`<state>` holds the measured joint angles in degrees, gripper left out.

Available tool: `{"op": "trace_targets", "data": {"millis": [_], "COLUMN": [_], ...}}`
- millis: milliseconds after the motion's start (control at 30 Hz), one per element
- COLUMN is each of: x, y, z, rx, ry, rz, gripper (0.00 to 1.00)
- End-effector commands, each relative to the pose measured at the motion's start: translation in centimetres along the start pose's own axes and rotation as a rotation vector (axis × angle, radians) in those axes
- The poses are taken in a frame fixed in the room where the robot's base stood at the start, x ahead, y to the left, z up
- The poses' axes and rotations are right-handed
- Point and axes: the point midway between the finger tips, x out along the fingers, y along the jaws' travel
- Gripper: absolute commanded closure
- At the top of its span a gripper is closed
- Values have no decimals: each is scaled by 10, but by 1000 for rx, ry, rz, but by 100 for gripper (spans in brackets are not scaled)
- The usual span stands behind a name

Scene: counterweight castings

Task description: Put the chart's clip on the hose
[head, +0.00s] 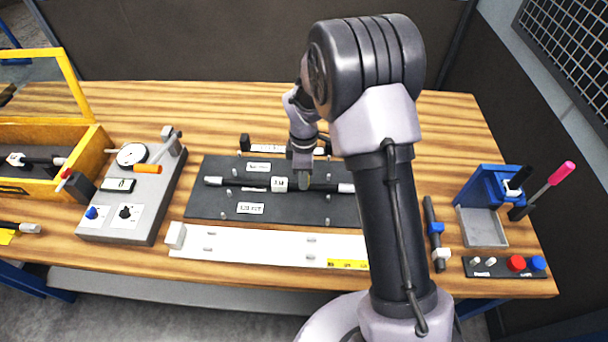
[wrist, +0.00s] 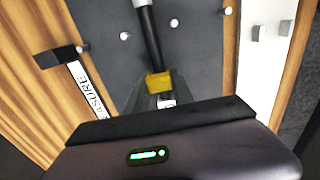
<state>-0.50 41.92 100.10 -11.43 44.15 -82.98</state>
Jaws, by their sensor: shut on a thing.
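The hose (head: 240,182), dark with pale ends, lies across a dark board (head: 205,205). It also shows in the wrist view (wrist: 150,40), running from the top down to my fingers. My gripper (head: 303,182) points down at the hose, right of its middle. In the wrist view my gripper (wrist: 160,92) is shut on a small yellow piece that looks like a clip (wrist: 158,82). It lines up with the hose; I cannot tell whether it is around it or just above. Small labels, one by the hose (head: 279,184) and one lower on the board (head: 250,208), are too small to read.
A white rail (head: 250,245) lies in front of the board and a measuring bar (head: 268,149) behind it. A grey gauge block (head: 125,215) and yellow box (head: 85,155) stand left. A blue stand (head: 485,185) and button panel (head: 500,267) are right.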

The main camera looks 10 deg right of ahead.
Motion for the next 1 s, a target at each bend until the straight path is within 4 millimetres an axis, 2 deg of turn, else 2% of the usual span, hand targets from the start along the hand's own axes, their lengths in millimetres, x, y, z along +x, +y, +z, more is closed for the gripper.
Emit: {"op": "trace_targets", "data": {"millis": [1000], "x": [16], "y": [0], "z": [0], "rx": [0], "ry": [0], "rz": [0], "gripper": [94]}}
